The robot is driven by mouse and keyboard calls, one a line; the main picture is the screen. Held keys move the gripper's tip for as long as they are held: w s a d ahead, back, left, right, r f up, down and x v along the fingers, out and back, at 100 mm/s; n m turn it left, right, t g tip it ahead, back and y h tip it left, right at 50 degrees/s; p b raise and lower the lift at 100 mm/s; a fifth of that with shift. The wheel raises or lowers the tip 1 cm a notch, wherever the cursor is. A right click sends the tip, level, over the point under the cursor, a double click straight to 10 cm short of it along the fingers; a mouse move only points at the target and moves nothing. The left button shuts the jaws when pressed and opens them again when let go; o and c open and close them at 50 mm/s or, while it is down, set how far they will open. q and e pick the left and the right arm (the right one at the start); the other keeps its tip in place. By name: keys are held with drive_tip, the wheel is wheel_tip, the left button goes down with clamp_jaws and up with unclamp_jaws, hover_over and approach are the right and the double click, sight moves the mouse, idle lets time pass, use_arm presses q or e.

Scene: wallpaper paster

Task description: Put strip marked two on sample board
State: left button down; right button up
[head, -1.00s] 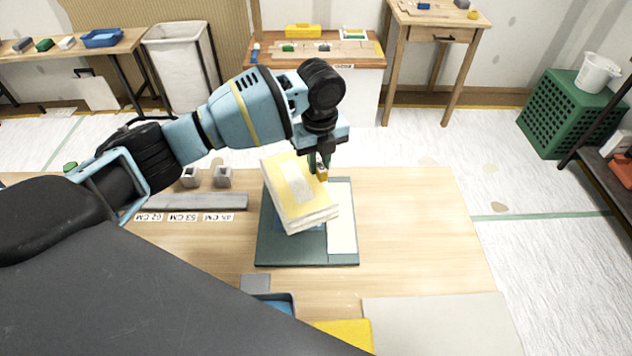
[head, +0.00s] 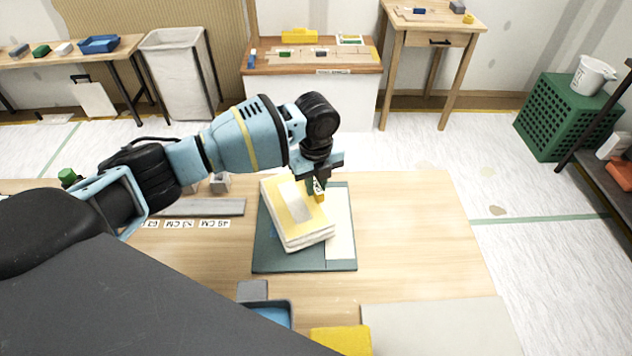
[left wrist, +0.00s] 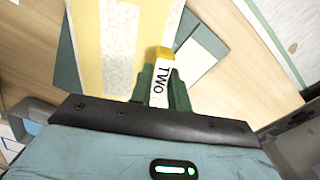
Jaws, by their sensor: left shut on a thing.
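The strip marked two (head: 283,204) is yellow with a pale band down its middle and a whitish lower edge. My left gripper (head: 317,188) is shut on its tab. In the left wrist view the tab (left wrist: 161,84) reads "TWO" between the fingertips (left wrist: 160,85). The strip is turned at an angle over the dark green sample board (head: 265,258) on the table. A white panel (head: 341,240) lies along the board's right side. The strip hides much of the board's middle; I cannot tell whether it touches the board. My right gripper is out of view.
A grey bar (head: 205,207) with centimetre labels lies left of the board. A grey block (head: 253,291), a blue tray (head: 275,313), a yellow item (head: 342,340) and a pale sheet (head: 435,328) are at the near side. The wooden table (head: 415,230) is clear on the right.

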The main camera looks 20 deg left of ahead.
use_arm(q)
drive_tip(key=c, duration=1.3)
unclamp_jaws()
drive_tip(key=shift+c, duration=0.2)
wheel_tip(320, 180, up, 12)
drive_tip(key=shift+p, duration=0.4)
drive_tip(key=shift+s+d, duration=0.1)
